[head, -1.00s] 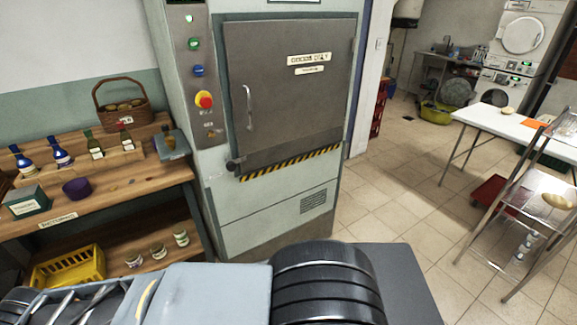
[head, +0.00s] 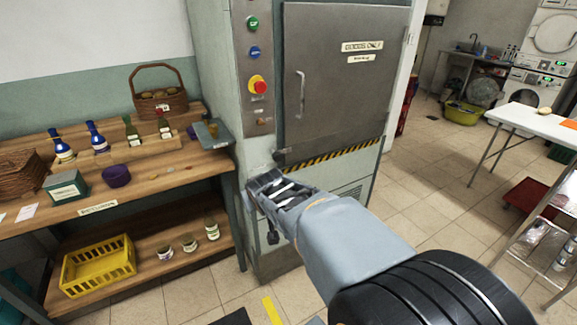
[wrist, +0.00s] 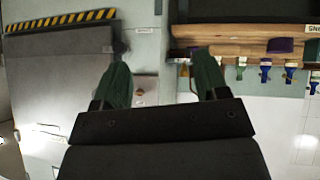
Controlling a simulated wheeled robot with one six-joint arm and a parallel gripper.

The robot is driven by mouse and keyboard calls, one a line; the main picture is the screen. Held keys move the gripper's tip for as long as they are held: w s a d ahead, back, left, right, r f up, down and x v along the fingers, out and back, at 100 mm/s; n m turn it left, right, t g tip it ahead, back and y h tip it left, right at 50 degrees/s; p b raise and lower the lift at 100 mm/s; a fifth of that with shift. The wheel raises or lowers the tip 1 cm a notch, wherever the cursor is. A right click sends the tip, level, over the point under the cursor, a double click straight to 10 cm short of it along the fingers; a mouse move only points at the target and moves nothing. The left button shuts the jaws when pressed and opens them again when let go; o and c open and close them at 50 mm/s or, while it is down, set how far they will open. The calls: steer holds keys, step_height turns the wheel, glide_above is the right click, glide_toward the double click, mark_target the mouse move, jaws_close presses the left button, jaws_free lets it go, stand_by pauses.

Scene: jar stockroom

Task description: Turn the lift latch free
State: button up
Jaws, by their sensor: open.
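The lift (head: 350,75) is a pale green cabinet with a grey metal door marked "GOODS ONLY", which is closed. A small dark latch (head: 281,157) sits at the door's lower left corner, by the left end of the black and yellow stripe; it also shows in the wrist view (wrist: 121,47), which looks upside down. My gripper (head: 262,203) is in front of the cabinet, below the latch in the head view. In the wrist view its two green-padded fingers (wrist: 160,78) are apart with nothing held between them, and the latch lies beyond the left finger.
A wooden shelf unit (head: 100,208) with bottles, a basket (head: 160,100) and a yellow crate (head: 98,265) stands close on the left. Red and coloured buttons (head: 257,86) are left of the door. Tiled floor (head: 430,180) is open to the right.

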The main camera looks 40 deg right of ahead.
steer(key=w+d+f+t+h+b, duration=0.1)
steer(key=w+d+f+t+b, duration=0.1)
steer(key=w+d+t, duration=0.3)
steer(key=w+d+f+b, duration=0.2)
steer(key=d+b, duration=0.1)
steer(key=d, duration=0.4)
steer(key=n+t+y+b, duration=0.2)
steer(key=t+b, duration=0.1)
steer(key=t, duration=0.1)
glide_toward(279, 158)
steer(key=w, duration=0.3)
steer(key=w+d, duration=0.1)
steer(key=w, duration=0.6)
steer(key=shift+w+d, duration=0.15)
steer(key=shift+w, duration=0.05)
jaws_close()
steer(key=shift+f+b, duration=0.1)
steer(key=shift+b, duration=0.2)
